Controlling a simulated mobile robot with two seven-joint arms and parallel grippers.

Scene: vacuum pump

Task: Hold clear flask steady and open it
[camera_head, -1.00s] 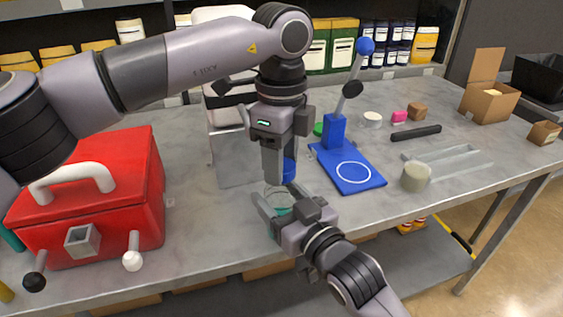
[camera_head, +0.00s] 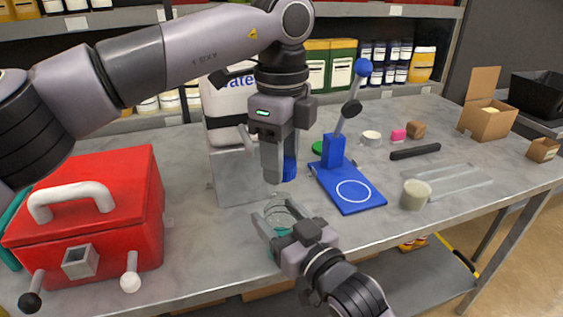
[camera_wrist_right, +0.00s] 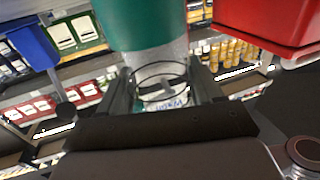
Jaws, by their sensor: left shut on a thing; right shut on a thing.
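The clear flask (camera_head: 279,207) has teal contents and is held near the table's front edge by my right gripper (camera_head: 266,228), which is shut on it. In the right wrist view, the flask (camera_wrist_right: 160,78) sits between the two fingers, with teal at the top of the picture. My left gripper (camera_head: 274,180) is directly above the flask, pointing down. It is shut on a blue cap (camera_head: 290,168), partly hidden behind its finger. A small gap shows between the left fingertips and the flask's top.
A red box (camera_head: 110,225) with a white handle stands at left. A blue stand (camera_head: 348,192) with a lever is just right of the grippers. A pale cup (camera_head: 415,195) is farther right. A grey block and white container (camera_head: 225,105) stand close behind.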

